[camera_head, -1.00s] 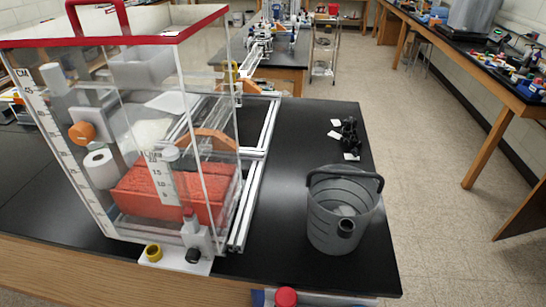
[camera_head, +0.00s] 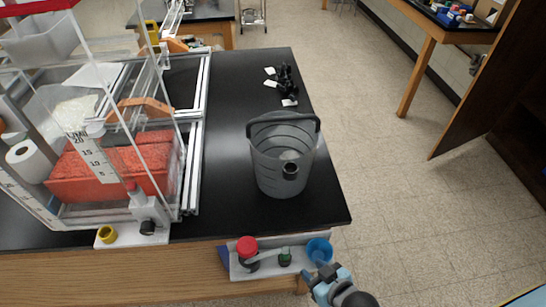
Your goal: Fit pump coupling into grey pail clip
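The grey pail (camera_head: 266,168) stands upright on the black bench top near its right front corner. A dark round clip (camera_head: 290,170) shows on the pail's front, with an opening facing me. I cannot tell for sure which part is the pump coupling. A blue ring-shaped part (camera_head: 319,251) sits at the right end of a narrow grey tray in front of the bench edge. My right gripper (camera_head: 318,274) is at the bottom, just below the blue part; whether it touches it or is open is unclear. My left gripper is out of view.
The grey tray (camera_head: 270,268) also carries a red-capped part (camera_head: 247,247) and a green part (camera_head: 285,256). A clear tank with a red block (camera_head: 110,165) and a metal extrusion frame (camera_head: 196,130) fill the left. Small black parts (camera_head: 287,82) lie behind the pail.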

